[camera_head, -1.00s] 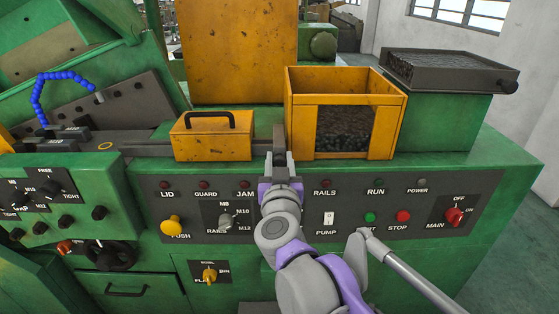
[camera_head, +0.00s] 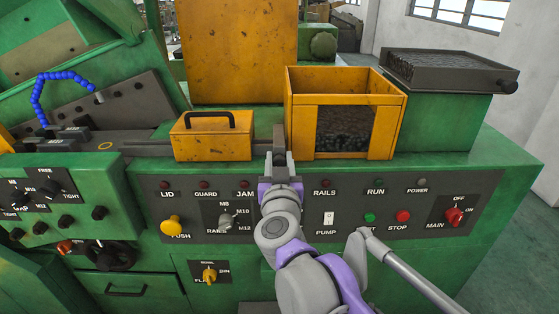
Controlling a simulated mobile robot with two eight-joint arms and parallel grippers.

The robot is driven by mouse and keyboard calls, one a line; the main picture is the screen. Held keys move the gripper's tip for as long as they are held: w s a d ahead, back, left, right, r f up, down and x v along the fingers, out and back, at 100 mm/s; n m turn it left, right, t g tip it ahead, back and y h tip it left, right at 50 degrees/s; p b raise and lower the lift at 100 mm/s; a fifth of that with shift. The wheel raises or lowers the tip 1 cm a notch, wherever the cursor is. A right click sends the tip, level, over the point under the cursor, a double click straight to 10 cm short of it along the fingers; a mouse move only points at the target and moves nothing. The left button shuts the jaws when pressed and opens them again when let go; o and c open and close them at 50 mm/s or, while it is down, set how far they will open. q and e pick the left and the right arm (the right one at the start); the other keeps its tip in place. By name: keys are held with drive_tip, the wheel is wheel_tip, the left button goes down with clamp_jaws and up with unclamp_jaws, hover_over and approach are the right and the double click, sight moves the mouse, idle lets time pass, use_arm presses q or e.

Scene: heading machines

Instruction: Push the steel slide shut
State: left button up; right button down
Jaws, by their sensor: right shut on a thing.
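The steel slide (camera_head: 279,137) shows as a dark grey upright plate between a small yellow lidded box and an open yellow bin. Most of it is hidden behind my gripper and the machine's top edge. My right gripper (camera_head: 280,158) reaches up from below and is shut at the plate's lower front end. The exact contact is hidden between the fingers. My left gripper is not in view.
The yellow box (camera_head: 212,143) with a black handle stands just left; the yellow bin (camera_head: 391,122) with dark small parts stands right. Below is a dark control panel (camera_head: 345,190) with lamps, buttons and switches.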

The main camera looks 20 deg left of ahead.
drive_tip(key=x, duration=0.5)
drive_tip(key=shift+w, duration=0.15)
drive_tip(key=shift+r, duration=0.1)
drive_tip(key=c, duration=0.8)
unclamp_jaws()
drive_tip(key=shift+o, duration=1.4)
drive_tip(key=shift+w, duration=0.1)
drive_tip(key=v, duration=1.1)
drive_tip(key=shift+a+b, duration=0.1)
drive_tip(key=shift+b, duration=0.2)
